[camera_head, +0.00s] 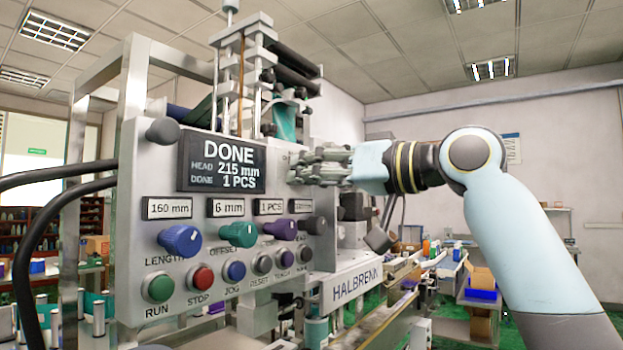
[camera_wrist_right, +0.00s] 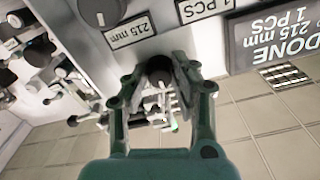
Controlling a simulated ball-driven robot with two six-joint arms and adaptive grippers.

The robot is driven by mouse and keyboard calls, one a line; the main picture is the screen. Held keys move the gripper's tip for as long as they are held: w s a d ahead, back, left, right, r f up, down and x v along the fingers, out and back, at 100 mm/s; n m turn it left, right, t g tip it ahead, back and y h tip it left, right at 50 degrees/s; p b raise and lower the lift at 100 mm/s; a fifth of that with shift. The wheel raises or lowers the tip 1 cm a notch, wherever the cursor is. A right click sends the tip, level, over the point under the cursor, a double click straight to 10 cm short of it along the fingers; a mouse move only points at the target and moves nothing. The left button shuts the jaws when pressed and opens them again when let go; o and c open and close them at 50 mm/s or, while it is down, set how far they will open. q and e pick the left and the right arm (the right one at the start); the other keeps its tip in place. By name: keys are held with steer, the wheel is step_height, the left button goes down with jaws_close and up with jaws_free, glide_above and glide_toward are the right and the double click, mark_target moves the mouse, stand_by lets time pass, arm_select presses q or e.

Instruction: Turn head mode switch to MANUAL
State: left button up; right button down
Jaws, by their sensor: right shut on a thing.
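The control panel (camera_head: 140,215) of the sleeve applicator stands left of centre in the head view. My right gripper (camera_head: 293,167) reaches in from the right to the panel, just right of the display (camera_head: 222,162). In the right wrist view, my right gripper's fingers (camera_wrist_right: 160,82) are closed around a dark round knob (camera_wrist_right: 159,70), which I take to be the head mode switch. In the head view the fingers hide this knob and most of its label, so its setting cannot be read. The display reads DONE, HEAD 215 mm, DONE 1 PCS. My left gripper is not in view.
Below the display are blue (camera_head: 180,240), green (camera_head: 239,234) and purple (camera_head: 280,229) knobs, and a row of buttons including green RUN (camera_head: 158,288) and red STOP (camera_head: 200,279). A dark knob (camera_head: 163,131) sits at the panel's upper left. Black cables (camera_head: 50,215) run at left.

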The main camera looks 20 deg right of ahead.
steer(key=shift+f+n, duration=0.1)
steer(key=shift+n, duration=0.3)
steer(key=c, duration=1.4)
jaws_free()
steer(key=shift+d, duration=0.1)
steer(key=shift+v, duration=5.95)
